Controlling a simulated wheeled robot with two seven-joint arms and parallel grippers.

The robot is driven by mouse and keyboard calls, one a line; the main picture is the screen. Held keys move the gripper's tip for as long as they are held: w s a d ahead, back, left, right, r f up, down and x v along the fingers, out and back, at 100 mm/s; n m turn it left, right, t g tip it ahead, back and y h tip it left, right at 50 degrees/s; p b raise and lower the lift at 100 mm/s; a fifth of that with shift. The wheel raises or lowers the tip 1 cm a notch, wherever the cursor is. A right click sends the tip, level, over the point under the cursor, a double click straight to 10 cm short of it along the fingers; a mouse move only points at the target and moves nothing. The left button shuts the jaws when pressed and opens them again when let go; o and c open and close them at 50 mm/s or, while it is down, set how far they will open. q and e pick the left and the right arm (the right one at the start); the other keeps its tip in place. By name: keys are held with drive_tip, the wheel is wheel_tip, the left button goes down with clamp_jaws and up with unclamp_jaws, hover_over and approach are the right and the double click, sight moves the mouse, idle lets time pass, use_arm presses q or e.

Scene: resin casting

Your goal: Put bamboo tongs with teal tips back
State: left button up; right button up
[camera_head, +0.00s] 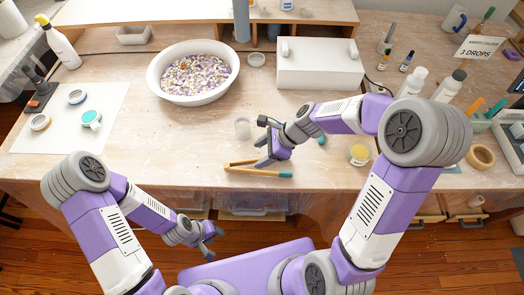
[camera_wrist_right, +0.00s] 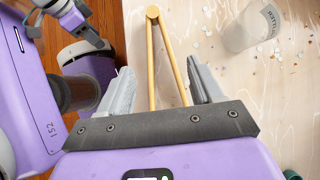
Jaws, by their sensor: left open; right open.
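The bamboo tongs (camera_head: 250,171) lie on the table near its front edge, hinge to the left and a teal tip to the right. In the right wrist view the tongs (camera_wrist_right: 153,50) run from the hinge at the top down between my fingers; their tips are hidden by the gripper. My right gripper (camera_head: 266,152) is open above the tongs, with the fingers (camera_wrist_right: 160,82) on either side of the two arms and apart from them. My left gripper (camera_head: 208,242) is open and empty, in front of the table edge.
A clear cup (camera_head: 242,128) stands just behind the tongs. A white bowl of chips (camera_head: 194,96) is behind. A white box (camera_head: 320,76) is at the back. A yellow cup (camera_head: 359,154), bottles (camera_head: 412,82) and a tool holder (camera_head: 478,121) are right. A white sheet (camera_head: 64,138) is left.

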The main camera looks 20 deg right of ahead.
drive_tip(key=p+v, duration=0.5)
drive_tip(key=v, duration=0.8)
drive_tip(key=shift+a, duration=0.2)
drive_tip(key=shift+r, duration=0.1)
